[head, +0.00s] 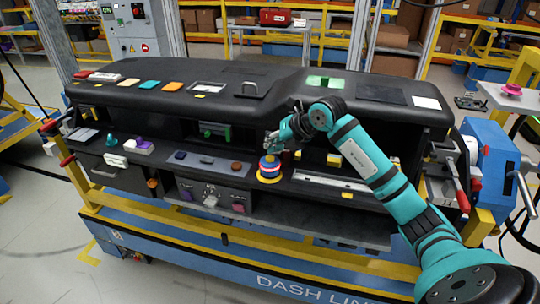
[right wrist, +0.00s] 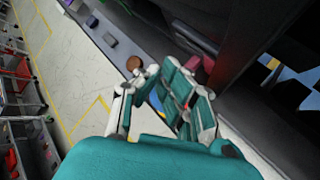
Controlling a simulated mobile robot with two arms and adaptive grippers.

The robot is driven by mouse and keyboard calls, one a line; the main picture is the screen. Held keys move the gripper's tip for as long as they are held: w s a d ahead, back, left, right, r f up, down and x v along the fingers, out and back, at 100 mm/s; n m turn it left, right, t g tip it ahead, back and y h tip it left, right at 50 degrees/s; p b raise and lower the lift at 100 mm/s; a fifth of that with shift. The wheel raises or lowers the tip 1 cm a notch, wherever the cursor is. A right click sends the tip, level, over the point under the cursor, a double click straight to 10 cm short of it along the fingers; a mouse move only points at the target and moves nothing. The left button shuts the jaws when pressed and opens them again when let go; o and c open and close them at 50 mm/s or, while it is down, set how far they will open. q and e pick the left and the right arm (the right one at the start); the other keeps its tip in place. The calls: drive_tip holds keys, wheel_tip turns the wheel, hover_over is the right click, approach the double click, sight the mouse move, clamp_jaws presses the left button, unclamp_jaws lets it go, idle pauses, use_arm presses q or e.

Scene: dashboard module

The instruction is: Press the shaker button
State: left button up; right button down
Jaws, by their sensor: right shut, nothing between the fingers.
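A round striped piece in blue, white and red, which looks like the shaker (head: 270,172), stands on a yellow base on the dashboard's lower ledge. My right gripper (head: 272,150) is just above its top, with the fingers shut and empty. The fingertips cover the top, so I cannot see the button clearly or tell whether they touch it. In the right wrist view the right gripper (right wrist: 165,105) hides most of the piece; only a bit of blue and yellow shows between the fingers. My left gripper is in neither view.
The black dashboard module (head: 225,98) sits on a blue and yellow cart (head: 215,255). Left along the ledge are a brown round knob (head: 236,165), a dark blue button (head: 180,155) and a purple and white piece (head: 140,146). The dashboard's upper shelf overhangs behind my gripper.

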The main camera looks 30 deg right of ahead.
sight(272, 156)
drive_tip(key=shift+r, duration=0.3)
wheel_tip(272, 156, up, 5)
drive_tip(key=p, duration=0.3)
idle(0.3)
drive_tip(key=shift+f, duration=0.1)
idle(0.6)
